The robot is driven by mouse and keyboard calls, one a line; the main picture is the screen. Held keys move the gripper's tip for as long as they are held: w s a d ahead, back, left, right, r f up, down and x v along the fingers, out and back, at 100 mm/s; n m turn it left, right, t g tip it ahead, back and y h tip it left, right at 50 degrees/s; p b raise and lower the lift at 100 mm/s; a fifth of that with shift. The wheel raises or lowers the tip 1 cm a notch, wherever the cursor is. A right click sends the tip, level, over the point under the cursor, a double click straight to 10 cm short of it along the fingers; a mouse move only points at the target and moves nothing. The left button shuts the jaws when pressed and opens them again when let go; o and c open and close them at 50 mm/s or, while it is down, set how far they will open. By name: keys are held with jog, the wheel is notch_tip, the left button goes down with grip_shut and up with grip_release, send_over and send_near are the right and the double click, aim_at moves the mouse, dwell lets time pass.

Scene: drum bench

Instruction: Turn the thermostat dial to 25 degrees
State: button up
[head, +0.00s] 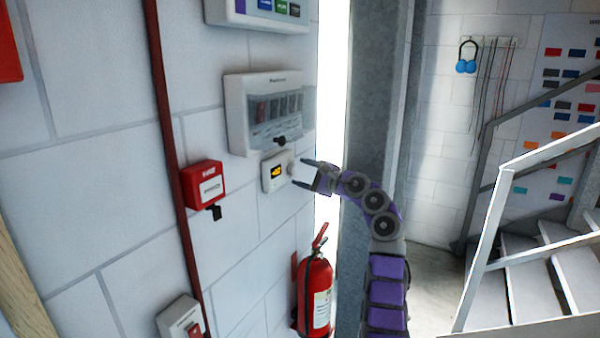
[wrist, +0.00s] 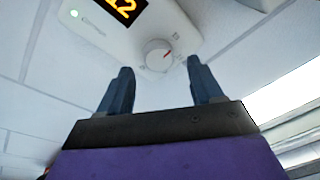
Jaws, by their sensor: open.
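The thermostat (head: 270,172) is a small white unit on the wall with a lit orange display, below a larger breaker panel. In the wrist view its display (wrist: 124,8) is cut off by the top edge and shows digits that look like "12".
A white breaker panel (head: 250,112) is just above the thermostat. A red call box (head: 203,187) is to the left. A red fire extinguisher (head: 316,295) hangs below. A grey column (head: 368,90) stands to the right, with stairs (head: 540,270) beyond.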

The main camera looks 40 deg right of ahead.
jog(key=shift+x, duration=0.85)
jog(key=shift+a, duration=0.1)
jog(key=shift+f, duration=0.1)
jog(key=c, duration=1.1)
